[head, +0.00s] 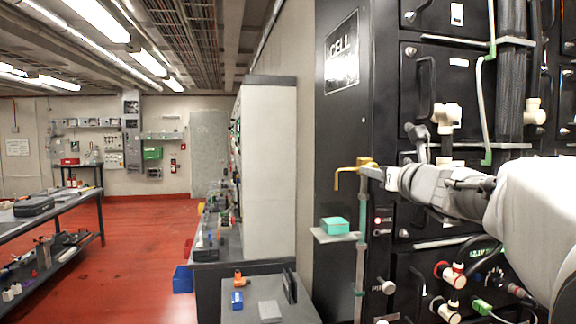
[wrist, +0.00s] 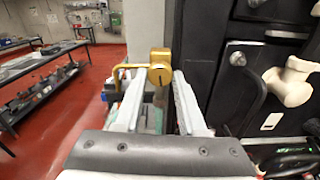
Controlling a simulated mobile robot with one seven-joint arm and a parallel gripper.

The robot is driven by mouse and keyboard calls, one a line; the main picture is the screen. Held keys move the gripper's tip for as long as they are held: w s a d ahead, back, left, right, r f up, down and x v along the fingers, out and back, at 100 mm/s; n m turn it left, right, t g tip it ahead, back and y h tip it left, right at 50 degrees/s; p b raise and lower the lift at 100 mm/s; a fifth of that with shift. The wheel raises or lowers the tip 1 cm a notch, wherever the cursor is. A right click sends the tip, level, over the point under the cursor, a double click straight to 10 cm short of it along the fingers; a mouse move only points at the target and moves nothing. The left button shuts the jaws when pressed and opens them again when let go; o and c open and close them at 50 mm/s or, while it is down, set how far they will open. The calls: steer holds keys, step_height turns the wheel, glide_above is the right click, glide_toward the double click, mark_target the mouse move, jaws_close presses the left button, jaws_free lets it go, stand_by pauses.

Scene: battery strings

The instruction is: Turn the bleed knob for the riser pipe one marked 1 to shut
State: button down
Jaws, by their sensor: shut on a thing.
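A brass bleed knob (wrist: 160,62) with a dark mark on its face sits between the two fingertips of my gripper (wrist: 157,76) in the wrist view. My gripper is shut on it. A thin curved brass spout (wrist: 121,69) sticks out to the left of the knob. In the head view the brass fitting (head: 364,161) tops a slim greenish riser pipe (head: 361,245) beside the black cabinet. My gripper (head: 373,173) reaches it from the right. The fingers partly hide the knob there, and I cannot read a number on the pipe.
The black battery cabinet (head: 345,130) with handles and cream fittings (head: 446,116) stands close on the right. A small shelf (head: 333,236) with a teal box (head: 335,225) is just left of the pipe. A grey bench (head: 262,290) is lower left. Red floor lies open beyond.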

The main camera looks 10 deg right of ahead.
steer(key=shift+r+m, duration=0.1)
steer(key=shift+m, duration=0.5)
steer(key=shift+p, duration=0.3)
steer(key=c, duration=0.5)
jaws_free()
